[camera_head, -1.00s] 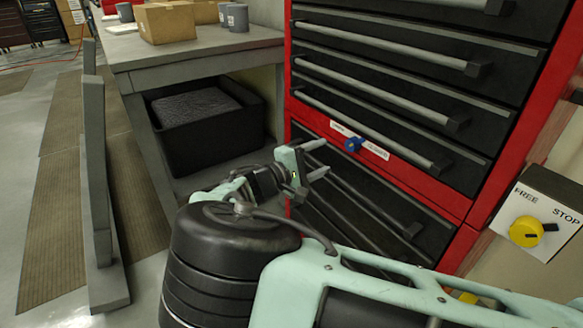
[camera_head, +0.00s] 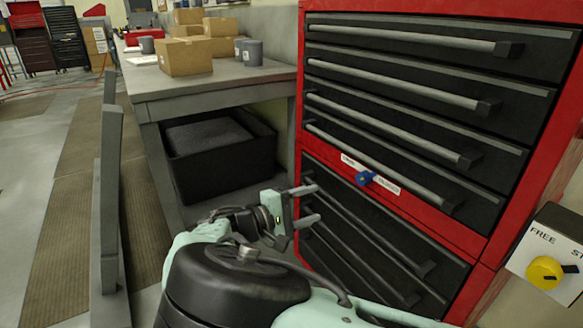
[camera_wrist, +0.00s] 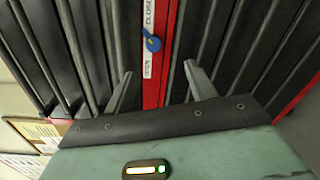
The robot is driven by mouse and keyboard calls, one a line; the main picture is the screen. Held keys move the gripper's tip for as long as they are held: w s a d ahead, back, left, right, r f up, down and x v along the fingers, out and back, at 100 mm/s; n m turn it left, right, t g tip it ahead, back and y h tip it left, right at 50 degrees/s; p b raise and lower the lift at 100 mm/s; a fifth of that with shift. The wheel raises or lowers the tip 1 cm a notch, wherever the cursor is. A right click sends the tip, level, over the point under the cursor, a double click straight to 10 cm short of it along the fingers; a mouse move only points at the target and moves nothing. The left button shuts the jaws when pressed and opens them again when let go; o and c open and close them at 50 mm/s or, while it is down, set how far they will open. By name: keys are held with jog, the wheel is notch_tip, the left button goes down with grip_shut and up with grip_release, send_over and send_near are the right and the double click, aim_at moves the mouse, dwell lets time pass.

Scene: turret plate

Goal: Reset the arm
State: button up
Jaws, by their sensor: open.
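My gripper (camera_head: 308,205) is open and empty, with its two fingers pointing at the front of the red and black drawer cabinet (camera_head: 310,88). In the wrist view the two fingers (camera_wrist: 158,88) stand apart, with a red cabinet strip and a blue knob (camera_wrist: 153,43) seen between and beyond them. The same blue knob (camera_head: 364,178) sits on a white label strip in the head view, up and right of my gripper. I cannot tell for sure whether the fingertips touch the cabinet.
A yellow knob (camera_head: 545,272) on a white panel marked FREE is at the lower right. A grey workbench (camera_head: 215,91) carries cardboard boxes (camera_head: 184,57) and grey cups. A black bin (camera_head: 222,160) is under it. A grey upright post (camera_head: 109,200) stands at the left.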

jog(key=s+d+f+m+g+y, duration=0.1)
jog(key=s+d+f+g+y, duration=0.25)
jog(key=d+g, duration=0.35)
jog(key=s+r+y, duration=0.4)
jog(key=s, duration=0.5)
jog(key=s+d+r+g+y, duration=0.1)
jog(key=s+r+y, duration=0.3)
jog(key=s, duration=0.6)
jog(key=s+r+y, duration=0.4)
jog(key=s+y, duration=0.1)
jog(key=s, duration=0.4)
notch_tip(320, 180, up, 19)
jog(key=p, duration=1.9)
jog(key=shift+s+r+m+p, duration=0.2)
jog(key=shift+m+p, duration=0.1)
jog(key=shift+h, duration=0.25)
